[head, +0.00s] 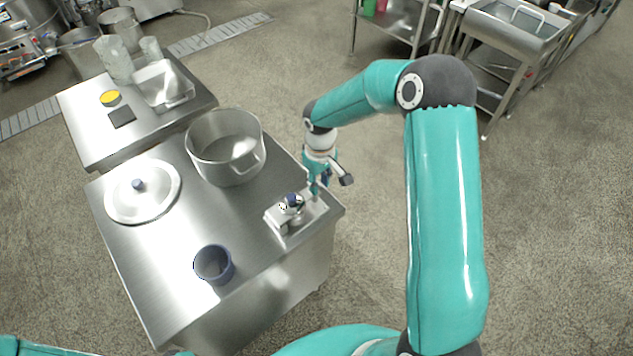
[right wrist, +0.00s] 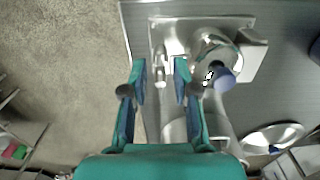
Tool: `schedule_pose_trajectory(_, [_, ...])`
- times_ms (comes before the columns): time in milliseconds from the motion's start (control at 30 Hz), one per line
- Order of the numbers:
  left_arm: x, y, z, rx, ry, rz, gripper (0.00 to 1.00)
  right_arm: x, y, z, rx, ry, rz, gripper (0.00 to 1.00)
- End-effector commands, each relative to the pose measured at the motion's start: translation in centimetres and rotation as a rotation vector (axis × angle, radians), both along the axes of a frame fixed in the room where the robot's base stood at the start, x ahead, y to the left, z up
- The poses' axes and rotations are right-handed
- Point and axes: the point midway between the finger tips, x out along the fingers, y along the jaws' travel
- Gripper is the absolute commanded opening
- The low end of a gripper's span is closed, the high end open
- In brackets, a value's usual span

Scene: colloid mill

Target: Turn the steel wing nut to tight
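A small steel part that looks like the wing nut (right wrist: 160,70) shows in the right wrist view, on a bright steel plate near the table edge. My right gripper (right wrist: 160,72) is open, with one finger on each side of this part in that view. Nothing is held, and I cannot tell if a finger touches it. In the head view my right gripper (head: 318,190) points down at the right end of the small steel mill (head: 285,215), largely hiding the nut. The mill has a dark blue knob (right wrist: 222,79) on its round body. My left gripper is out of view.
The steel table (head: 185,265) also carries a large pot (head: 226,150), a round lid (head: 142,191) with a blue knob, and a blue cup (head: 213,264). A side table (head: 85,138) holds a tray (head: 164,88) and clear containers.

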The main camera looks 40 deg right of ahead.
Motion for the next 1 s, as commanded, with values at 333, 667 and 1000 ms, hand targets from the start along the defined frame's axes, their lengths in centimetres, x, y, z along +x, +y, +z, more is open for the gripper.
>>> schedule_pose_trajectory(333, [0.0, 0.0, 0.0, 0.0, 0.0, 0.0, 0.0, 0.0, 0.0, -0.3, 0.0, 0.0, 0.0, 0.26])
schedule_pose_trajectory(667, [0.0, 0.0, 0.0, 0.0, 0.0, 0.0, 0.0, 0.0, 0.1, -0.2, 0.0, 0.0, 0.001, 0.0])
schedule_pose_trajectory(1000, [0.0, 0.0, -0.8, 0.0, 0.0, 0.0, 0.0, 0.1, 0.2, -0.5, 0.001, -0.003, -0.038, 0.0])
